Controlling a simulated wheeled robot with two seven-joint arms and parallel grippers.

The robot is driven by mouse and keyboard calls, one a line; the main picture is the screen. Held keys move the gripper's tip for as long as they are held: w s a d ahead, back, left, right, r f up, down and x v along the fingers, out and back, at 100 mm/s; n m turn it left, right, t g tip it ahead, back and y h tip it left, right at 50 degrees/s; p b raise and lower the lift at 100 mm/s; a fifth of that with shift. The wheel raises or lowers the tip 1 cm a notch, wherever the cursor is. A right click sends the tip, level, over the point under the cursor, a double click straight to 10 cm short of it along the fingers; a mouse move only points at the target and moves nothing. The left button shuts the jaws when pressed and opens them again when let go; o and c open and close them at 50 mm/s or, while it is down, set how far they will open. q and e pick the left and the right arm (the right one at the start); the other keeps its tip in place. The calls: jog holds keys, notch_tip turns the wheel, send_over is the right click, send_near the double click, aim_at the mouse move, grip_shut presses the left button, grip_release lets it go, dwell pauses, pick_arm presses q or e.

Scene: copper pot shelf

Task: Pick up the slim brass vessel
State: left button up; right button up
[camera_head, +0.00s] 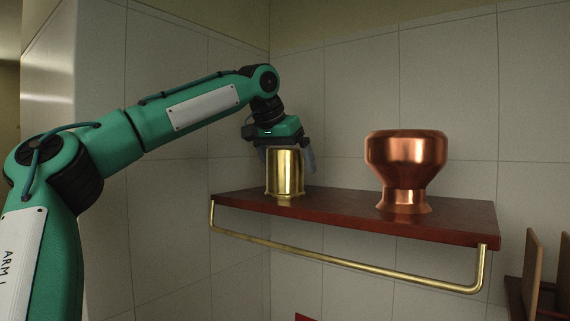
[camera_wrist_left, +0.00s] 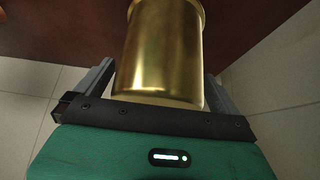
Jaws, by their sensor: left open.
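The slim brass vessel (camera_head: 285,172) stands upright at the left end of the dark red shelf (camera_head: 330,207). My left gripper (camera_head: 289,160) is above it, pointing down, with its fingers around the vessel's upper part. In the left wrist view, the brass vessel (camera_wrist_left: 163,52) lies between the two grey fingers of my left gripper (camera_wrist_left: 160,80). The fingers are open, one on each side, and a gap shows at the right side. The vessel's top edge is partly hidden by the gripper body. My right gripper is not in view.
A wide copper vessel (camera_head: 405,166) stands on the right half of the shelf, with clear shelf between it and the brass vessel. A brass rail (camera_head: 350,264) runs below the shelf's front. Tiled walls (camera_head: 350,90) meet in a corner behind. A wooden rack (camera_head: 534,275) is at lower right.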

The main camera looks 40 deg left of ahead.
pick_arm(q)
jog(key=shift+s+d+r, duration=0.15)
jog(key=shift+s+d, duration=0.05)
jog(key=c, duration=0.7)
jog(key=shift+w+a, duration=0.1)
jog(key=c, duration=0.4)
notch_tip(320, 180, up, 10)
jog(key=shift+f, duration=0.1)
